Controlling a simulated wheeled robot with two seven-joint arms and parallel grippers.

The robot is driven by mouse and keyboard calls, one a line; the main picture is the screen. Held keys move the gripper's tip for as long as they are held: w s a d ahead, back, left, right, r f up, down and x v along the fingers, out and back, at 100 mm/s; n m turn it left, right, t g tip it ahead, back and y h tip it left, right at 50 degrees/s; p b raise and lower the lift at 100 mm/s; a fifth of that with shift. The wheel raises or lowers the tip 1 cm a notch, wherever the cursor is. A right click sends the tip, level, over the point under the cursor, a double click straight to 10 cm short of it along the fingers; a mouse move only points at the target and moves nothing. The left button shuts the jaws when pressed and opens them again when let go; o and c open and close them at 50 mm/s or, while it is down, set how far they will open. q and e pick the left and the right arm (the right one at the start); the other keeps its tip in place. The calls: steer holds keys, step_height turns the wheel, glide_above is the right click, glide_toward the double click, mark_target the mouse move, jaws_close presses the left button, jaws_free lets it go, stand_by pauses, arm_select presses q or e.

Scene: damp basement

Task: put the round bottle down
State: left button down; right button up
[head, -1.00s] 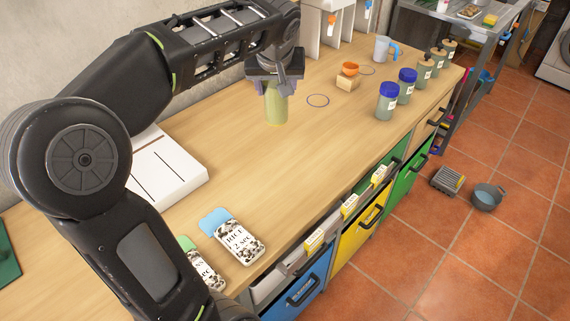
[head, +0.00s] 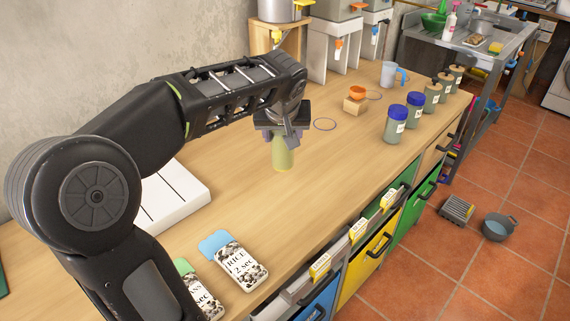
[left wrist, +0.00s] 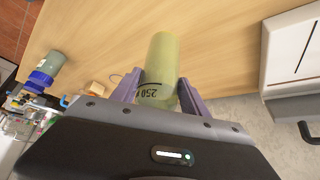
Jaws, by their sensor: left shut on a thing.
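The round bottle (head: 283,156) is pale green and upright, in the middle of the wooden worktop (head: 250,195). My left gripper (head: 282,136) is shut on its upper part from above. In the left wrist view the bottle (left wrist: 162,62) shows between the two purple-grey fingers of my left gripper (left wrist: 158,92), with "250" printed on it. Its base is at or just above the worktop; I cannot tell if it touches. My right gripper is not in view.
Blue-lidded jars (head: 396,124) and brown-lidded jars stand in a row along the right front edge. A small wooden block (head: 355,106) is behind. Two labelled packs (head: 233,262) lie in front; a white board (head: 172,198) is left.

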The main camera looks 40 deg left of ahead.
mark_target(282, 155)
arm_select(q)
steer(key=shift+f, duration=1.55)
steer(key=shift+f, duration=1.85)
steer(key=shift+f, duration=0.2)
steer(key=c, duration=0.6)
jaws_free()
